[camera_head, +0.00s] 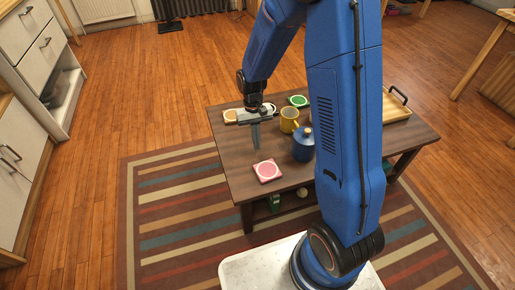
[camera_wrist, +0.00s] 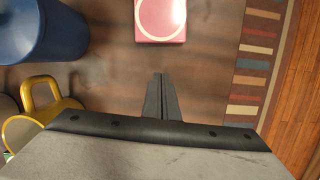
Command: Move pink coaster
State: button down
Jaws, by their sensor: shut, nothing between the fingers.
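The pink coaster (camera_head: 267,171) is square with a pale pink round centre and lies flat near the front edge of the dark wooden table (camera_head: 225,150). In the wrist view the pink coaster (camera_wrist: 160,20) is at the top centre, partly cut off by the frame edge. My gripper (camera_head: 256,147) points down above the table, behind the coaster and apart from it. In the wrist view my gripper (camera_wrist: 160,78) has its fingers together with nothing between them.
A blue lidded pot (camera_head: 303,146) stands right of my gripper, with a yellow mug (camera_head: 289,121) behind it. A green coaster (camera_head: 298,101) and an orange coaster (camera_head: 231,115) lie farther back. A wooden tray (camera_head: 396,108) is at the right. Bare tabletop surrounds the pink coaster.

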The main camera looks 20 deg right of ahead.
jog(key=v, duration=0.8)
jog(key=s+d+r+t, duration=0.4)
jog(key=s+r, duration=0.8)
jog(key=r, duration=0.3)
jog(key=s+d+r+t, duration=0.1)
jog(key=s+r, duration=0.1)
jog(key=s, duration=0.5)
jog(key=s+d+r+t, duration=0.2)
jog(key=s+r, duration=0.1)
jog(key=s, duration=0.5)
jog(key=shift+n+t, duration=0.3)
